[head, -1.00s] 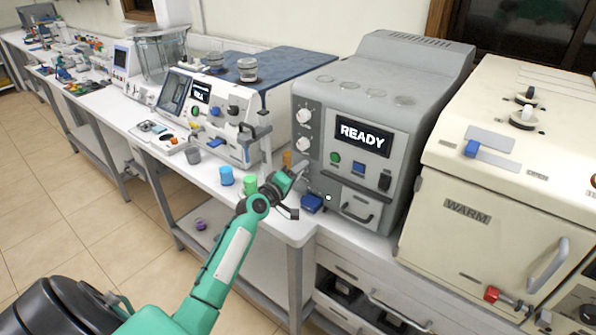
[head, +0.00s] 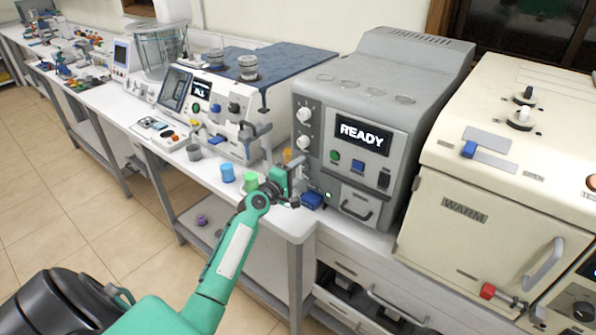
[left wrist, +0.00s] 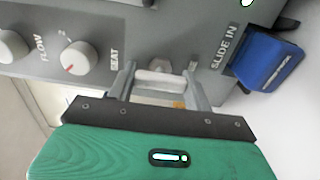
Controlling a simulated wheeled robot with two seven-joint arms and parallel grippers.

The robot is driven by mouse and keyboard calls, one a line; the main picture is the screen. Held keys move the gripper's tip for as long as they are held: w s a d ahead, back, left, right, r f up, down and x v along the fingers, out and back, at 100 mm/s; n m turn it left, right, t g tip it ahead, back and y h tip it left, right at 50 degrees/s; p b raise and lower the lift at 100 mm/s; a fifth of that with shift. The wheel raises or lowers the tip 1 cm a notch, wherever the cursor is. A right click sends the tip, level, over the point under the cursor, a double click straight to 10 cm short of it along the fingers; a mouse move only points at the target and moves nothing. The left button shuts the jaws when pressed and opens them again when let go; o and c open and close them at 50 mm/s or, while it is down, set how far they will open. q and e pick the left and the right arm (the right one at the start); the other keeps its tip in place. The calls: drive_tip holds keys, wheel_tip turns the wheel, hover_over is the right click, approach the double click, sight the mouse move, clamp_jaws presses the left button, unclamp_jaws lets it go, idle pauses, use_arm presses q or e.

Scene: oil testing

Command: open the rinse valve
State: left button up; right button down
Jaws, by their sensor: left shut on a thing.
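My left gripper (head: 296,165) is at the lower left of the grey machine's front (head: 322,180) in the head view. In the left wrist view its two fingers (left wrist: 161,83) are shut on a small whitish valve handle (left wrist: 160,77) on the grey panel. Lettering beside the handle is partly covered by a finger, so I cannot read it fully. The handle is hidden by my gripper in the head view. My right gripper is not in view.
White knobs marked FLOW and, it seems, HEAT (left wrist: 79,58) sit beside the handle. A blue block (left wrist: 272,62) is at the SLIDE IN label. Blue and green cups (head: 227,173) stand on the bench left of my gripper. A cream WARM oven (head: 490,190) is at right.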

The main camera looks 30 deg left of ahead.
use_arm(q)
drive_tip(key=o, duration=1)
drive_tip(key=shift+a, duration=0.1)
drive_tip(key=shift+s, duration=0.1)
drive_tip(key=s+b, duration=0.1)
drive_tip(key=s, duration=0.3)
drive_tip(key=s+b, duration=0.1)
drive_tip(key=s, duration=0.4)
drive_tip(key=s+a+b, duration=0.1)
drive_tip(key=s, duration=0.3)
drive_tip(key=shift+s, duration=0.3)
